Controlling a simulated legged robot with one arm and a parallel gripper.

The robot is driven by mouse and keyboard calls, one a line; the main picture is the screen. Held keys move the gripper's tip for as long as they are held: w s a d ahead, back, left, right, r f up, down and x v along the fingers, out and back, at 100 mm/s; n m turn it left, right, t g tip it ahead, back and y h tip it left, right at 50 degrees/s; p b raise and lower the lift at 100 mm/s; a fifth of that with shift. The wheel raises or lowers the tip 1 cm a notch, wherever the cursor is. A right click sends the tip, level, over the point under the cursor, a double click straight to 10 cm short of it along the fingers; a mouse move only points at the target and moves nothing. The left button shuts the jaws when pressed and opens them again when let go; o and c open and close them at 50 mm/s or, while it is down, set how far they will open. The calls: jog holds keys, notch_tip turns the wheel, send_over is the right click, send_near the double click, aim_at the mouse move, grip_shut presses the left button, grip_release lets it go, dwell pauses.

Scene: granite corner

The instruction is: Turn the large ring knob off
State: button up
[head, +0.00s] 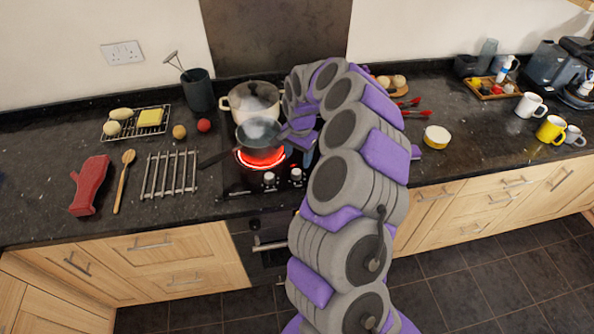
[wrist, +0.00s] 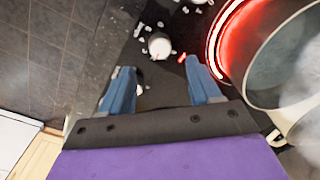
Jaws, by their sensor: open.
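The hob (head: 232,180) is set in the dark worktop, with a large ring (head: 262,157) glowing red under a steaming pan (head: 258,134). Two pale knobs show at its front: a left knob (head: 269,179) and a right knob (head: 296,174). I cannot tell from markings which works the large ring. In the wrist view, one white knob (wrist: 159,46) lies ahead of and between the fingertips of my gripper (wrist: 157,65), apart from them. My gripper is open and empty. In the head view my arm hides part of it and the hob's right side.
A cream pot (head: 238,104) stands behind the pan. The glowing ring (wrist: 216,48) and pan (wrist: 275,72) are close to my right finger in the wrist view. A metal trivet (head: 170,175) lies left of the hob. An oven handle (head: 270,243) sticks out below.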

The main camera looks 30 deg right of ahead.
aim_at(297, 172)
jog(key=f, duration=0.6)
jog(key=shift+w+a+b, duration=0.1)
jog(key=shift+a+b, duration=0.25)
jog(key=shift+d+f, duration=0.3)
jog(key=shift+f, duration=0.35)
jog(key=shift+a, duration=0.15)
jog(key=c, duration=1)
